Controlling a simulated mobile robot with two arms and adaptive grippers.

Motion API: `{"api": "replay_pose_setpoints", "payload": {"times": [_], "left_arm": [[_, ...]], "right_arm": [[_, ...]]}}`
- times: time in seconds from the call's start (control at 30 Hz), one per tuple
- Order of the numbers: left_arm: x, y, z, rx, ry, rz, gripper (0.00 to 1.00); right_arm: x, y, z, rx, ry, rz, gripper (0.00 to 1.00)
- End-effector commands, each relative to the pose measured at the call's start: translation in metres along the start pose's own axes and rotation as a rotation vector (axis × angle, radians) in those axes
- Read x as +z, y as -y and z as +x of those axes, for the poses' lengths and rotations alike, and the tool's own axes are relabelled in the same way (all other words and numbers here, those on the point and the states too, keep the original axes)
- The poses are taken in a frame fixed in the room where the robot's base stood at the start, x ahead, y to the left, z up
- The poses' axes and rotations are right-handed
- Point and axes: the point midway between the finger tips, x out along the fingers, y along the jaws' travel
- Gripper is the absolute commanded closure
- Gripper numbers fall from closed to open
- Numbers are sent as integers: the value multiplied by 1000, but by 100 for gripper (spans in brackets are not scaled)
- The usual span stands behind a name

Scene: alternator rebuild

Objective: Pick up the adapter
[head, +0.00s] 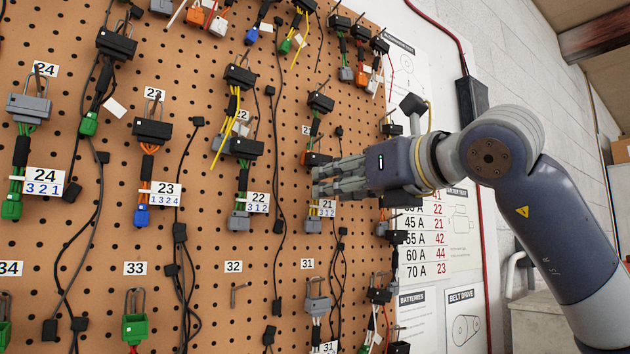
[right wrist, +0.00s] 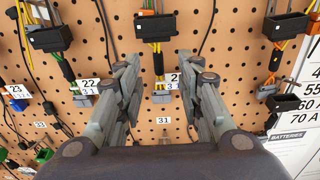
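Several adapters hang on the brown pegboard; which one the task means cannot be told. My right gripper (head: 316,184) reaches in from the right in front of the adapter at tag 21. That adapter has a black head (right wrist: 155,27), orange and yellow wires, and a grey plug (head: 313,226). In the right wrist view, my right gripper (right wrist: 158,65) is open, its fingers apart on both sides of the adapter's wires and tag. The adapter still hangs on the board, and the fingers hide part of it in the head view. My left gripper is not in view.
An adapter at tag 22 (head: 246,149) hangs close to the left, and a grey one at 31 (head: 317,303) hangs below. Thin black cables dangle between them. Hook 32 (head: 237,294) is bare. A white chart (head: 422,250) stands right of the pegboard.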

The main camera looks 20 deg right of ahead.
Motion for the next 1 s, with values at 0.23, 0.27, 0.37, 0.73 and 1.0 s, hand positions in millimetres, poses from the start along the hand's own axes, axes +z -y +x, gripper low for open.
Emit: {"api": "replay_pose_setpoints", "payload": {"times": [0.23,0.27,0.37,0.73,1.0], "left_arm": [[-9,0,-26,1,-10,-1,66],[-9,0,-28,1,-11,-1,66],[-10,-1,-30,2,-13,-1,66],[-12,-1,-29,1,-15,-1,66],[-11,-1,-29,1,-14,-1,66]], "right_arm": [[2,-2,33,2,-6,0,66],[1,-2,37,2,-5,0,66],[0,-2,45,2,-3,0,66],[-2,-2,47,2,-2,0,88],[-2,-2,47,2,-1,0,100]]}}
